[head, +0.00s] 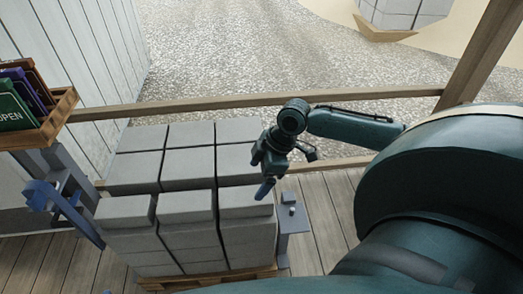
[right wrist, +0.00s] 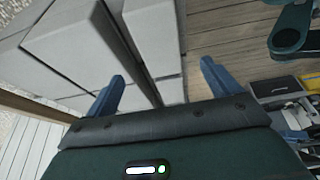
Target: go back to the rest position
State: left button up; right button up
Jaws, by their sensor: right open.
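My right gripper (head: 265,188) hangs at the end of its arm in the head view, pointing down by the right side of a stack of grey blocks (head: 183,238). In the right wrist view the two blue fingers of the right gripper (right wrist: 162,72) are spread apart with nothing held between them. The grey blocks (right wrist: 155,40) show beyond the fingers; I cannot tell whether a finger touches them. My left gripper is not in view.
The blocks stand on a wooden pallet (head: 205,281). A small grey stand (head: 295,222) is right of them. A wooden tray (head: 62,107) of signs is at the left, above a blue-grey frame (head: 72,212). A wooden rail (head: 215,103) runs behind. Plank floor (head: 325,215) is free at the right.

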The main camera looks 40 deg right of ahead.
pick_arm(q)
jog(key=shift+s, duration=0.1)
pick_arm(e)
jog(key=shift+v, duration=0.9)
